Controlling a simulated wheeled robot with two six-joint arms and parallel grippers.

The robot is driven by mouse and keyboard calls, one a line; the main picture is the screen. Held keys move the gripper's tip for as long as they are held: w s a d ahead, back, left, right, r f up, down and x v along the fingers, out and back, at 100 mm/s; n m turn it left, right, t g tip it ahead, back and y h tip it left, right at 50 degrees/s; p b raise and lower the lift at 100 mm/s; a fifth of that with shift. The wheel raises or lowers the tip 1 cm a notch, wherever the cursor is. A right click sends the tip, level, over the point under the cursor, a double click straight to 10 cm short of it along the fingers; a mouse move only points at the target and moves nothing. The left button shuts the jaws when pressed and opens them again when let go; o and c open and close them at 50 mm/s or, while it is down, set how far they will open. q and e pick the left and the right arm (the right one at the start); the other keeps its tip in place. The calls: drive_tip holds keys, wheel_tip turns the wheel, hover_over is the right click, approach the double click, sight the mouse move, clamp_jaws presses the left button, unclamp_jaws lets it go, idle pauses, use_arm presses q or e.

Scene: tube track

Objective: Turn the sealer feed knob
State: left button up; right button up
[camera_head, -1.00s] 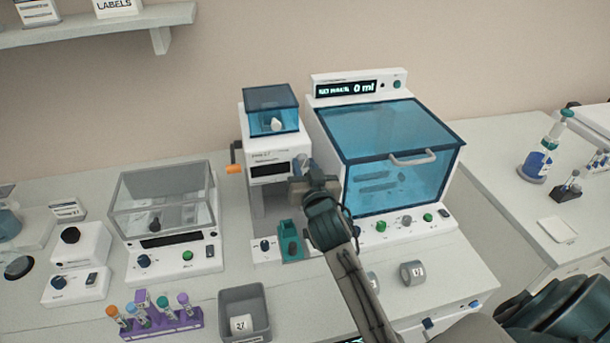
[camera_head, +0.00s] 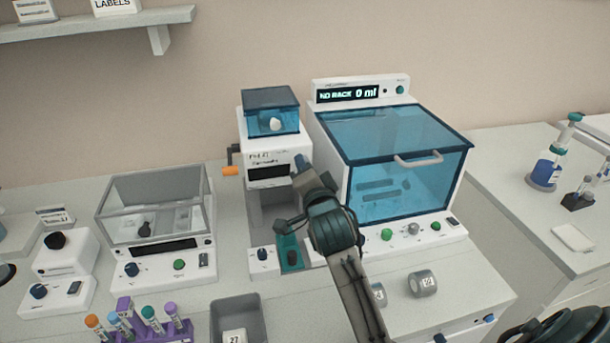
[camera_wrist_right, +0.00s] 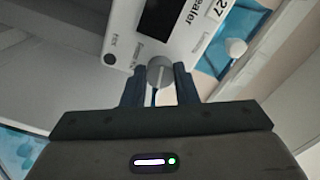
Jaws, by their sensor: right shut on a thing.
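The sealer (camera_head: 278,156) is a white upright machine with a blue clear hood and an orange-handled crank on its left. In the right wrist view its front panel (camera_wrist_right: 182,28) shows the word "Sealer" and the number 27. A round grey knob (camera_wrist_right: 160,72) on that panel sits between the two fingers of my right gripper (camera_wrist_right: 160,88), which is shut on it. In the head view my right gripper (camera_head: 301,166) is at the right side of the sealer's front; the knob is hidden there. My left gripper is not in view.
A larger blue-hooded machine (camera_head: 405,160) reading "NO RACK 0 ml" stands close on the right. A teal piece (camera_head: 290,252) sits at the sealer's base below my arm. A purple tube rack (camera_head: 150,330) and a grey bin (camera_head: 236,308) are at front left.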

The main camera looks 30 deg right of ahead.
drive_tip(key=shift+m+b, duration=0.45)
drive_tip(key=shift+m, duration=0.75)
drive_tip(key=o, duration=1)
drive_tip(key=shift+s, duration=0.1)
drive_tip(key=shift+v, duration=5.35)
